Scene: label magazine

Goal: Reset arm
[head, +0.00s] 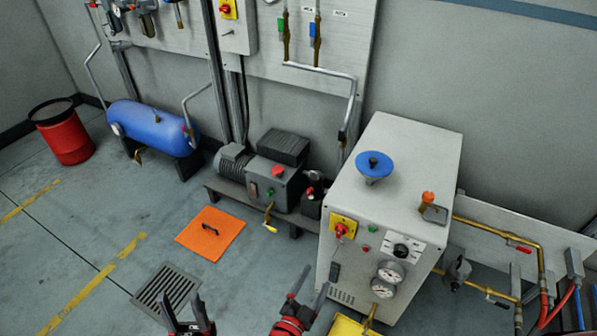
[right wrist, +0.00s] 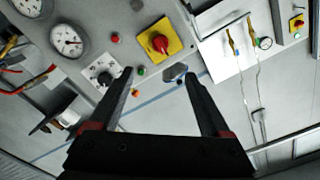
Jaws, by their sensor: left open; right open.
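My left gripper (head: 186,312) is at the bottom edge of the head view, over the floor near the drain grate, with its fingers apart and nothing between them. My right gripper (head: 307,290) is to its right, in front of the white machine cabinet (head: 385,180), open and empty. In the right wrist view its two fingers (right wrist: 160,75) are spread wide. Beyond them that view shows a red knob on a yellow plate (right wrist: 160,42), a black dial (right wrist: 104,78) and round gauges (right wrist: 66,40). Neither gripper visibly touches anything.
A blue funnel-like part (head: 374,166) and an orange-topped part (head: 428,198) sit on the cabinet. A motor unit (head: 275,180) stands left of it. An orange floor plate (head: 211,234) and drain grate (head: 166,291) lie on open floor. A blue tank (head: 150,126) and red bin (head: 65,135) stand further left.

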